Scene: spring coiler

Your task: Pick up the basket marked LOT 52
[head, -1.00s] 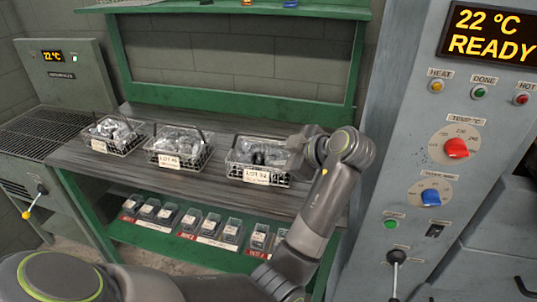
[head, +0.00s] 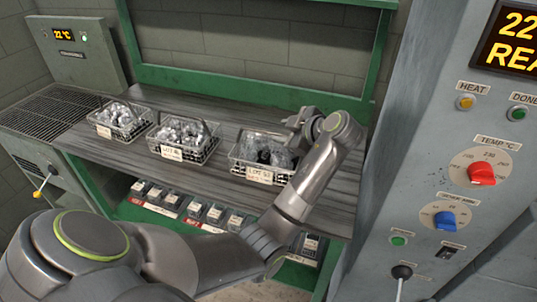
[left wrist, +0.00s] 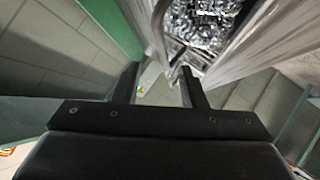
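The rightmost wire basket (head: 236,163) stands on the grey bench and holds clear-bagged parts. Its white front tag (head: 260,175) seems to read LOT 52, but the last digit is blurred. My left gripper (head: 296,126) is at the back right of this basket, just above its rim, partly hiding that corner. In the left wrist view the two dark fingers (left wrist: 158,86) stand apart with nothing clearly between them. Basket contents (left wrist: 205,25) and pale blurred bars show beyond the fingers. I cannot tell whether a finger touches the basket. My right gripper is not in view.
Two similar baskets, the middle one (head: 184,138) and the left one (head: 118,120), stand further left on the bench (head: 200,185). Small bins (head: 193,214) sit on a shelf below. A grey control cabinet (head: 440,150) rises close on the right. A green frame (head: 250,82) stands behind.

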